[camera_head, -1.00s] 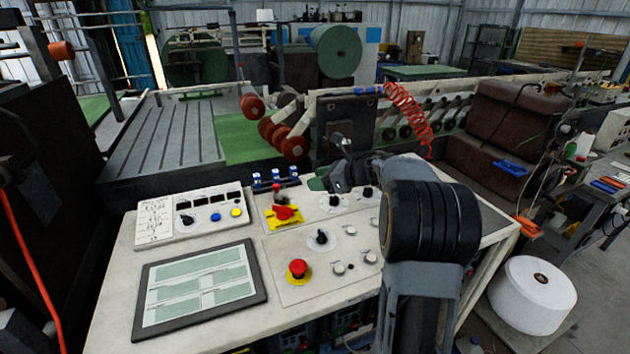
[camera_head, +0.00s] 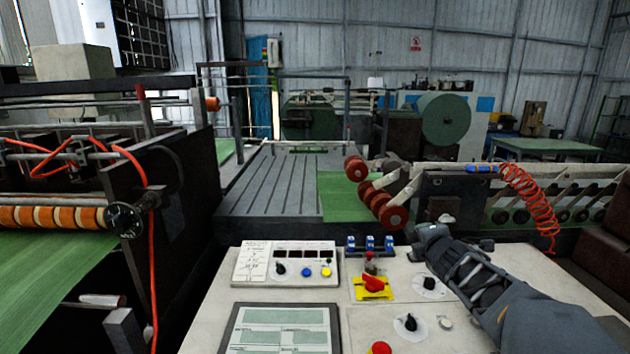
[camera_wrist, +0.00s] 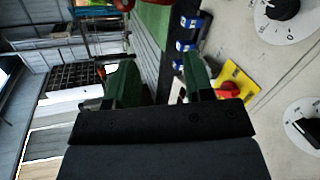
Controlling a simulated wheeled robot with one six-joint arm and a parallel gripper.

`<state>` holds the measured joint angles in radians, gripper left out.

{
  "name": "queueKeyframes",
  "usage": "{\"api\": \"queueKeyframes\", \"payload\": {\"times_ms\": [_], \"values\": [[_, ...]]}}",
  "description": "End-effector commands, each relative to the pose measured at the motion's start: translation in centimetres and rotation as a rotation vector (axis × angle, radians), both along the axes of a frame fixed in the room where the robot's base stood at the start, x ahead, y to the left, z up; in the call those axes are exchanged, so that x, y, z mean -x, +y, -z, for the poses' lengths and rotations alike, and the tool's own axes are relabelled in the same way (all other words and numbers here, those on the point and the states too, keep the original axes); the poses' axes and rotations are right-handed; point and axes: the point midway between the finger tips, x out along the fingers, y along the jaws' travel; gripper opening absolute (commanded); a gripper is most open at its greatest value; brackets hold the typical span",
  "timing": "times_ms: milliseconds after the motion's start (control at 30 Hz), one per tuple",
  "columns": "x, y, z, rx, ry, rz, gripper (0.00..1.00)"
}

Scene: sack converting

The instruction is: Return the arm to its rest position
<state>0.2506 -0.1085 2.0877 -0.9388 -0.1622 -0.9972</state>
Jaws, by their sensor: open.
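My gripper (camera_head: 422,232) is above the back right part of the control panel (camera_head: 215,318) in the head view, its forearm reaching in from the lower right. In the wrist view my gripper (camera_wrist: 157,80) shows two green fingers set apart, with nothing between them. The yellow plate with a red rotary switch (camera_head: 373,287) is below and left of the gripper. In the wrist view the red switch (camera_wrist: 230,90) lies just beside the right finger; I cannot tell the exact gap.
Blue switches (camera_head: 370,244) stand at the panel's back edge. A red button (camera_head: 381,348), black knobs (camera_head: 410,323) and a screen (camera_head: 280,330) are on the panel. Behind it are red rollers (camera_head: 392,216) and a coiled red hose (camera_head: 530,205). A dark machine (camera_head: 180,190) stands left.

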Motion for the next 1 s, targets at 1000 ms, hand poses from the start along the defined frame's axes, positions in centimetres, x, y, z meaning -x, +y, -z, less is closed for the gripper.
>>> {"api": "queueKeyframes", "payload": {"times_ms": [1000], "values": [[24.1,10.3,11.5,-1.392,0.565,1.271,0.48]]}}
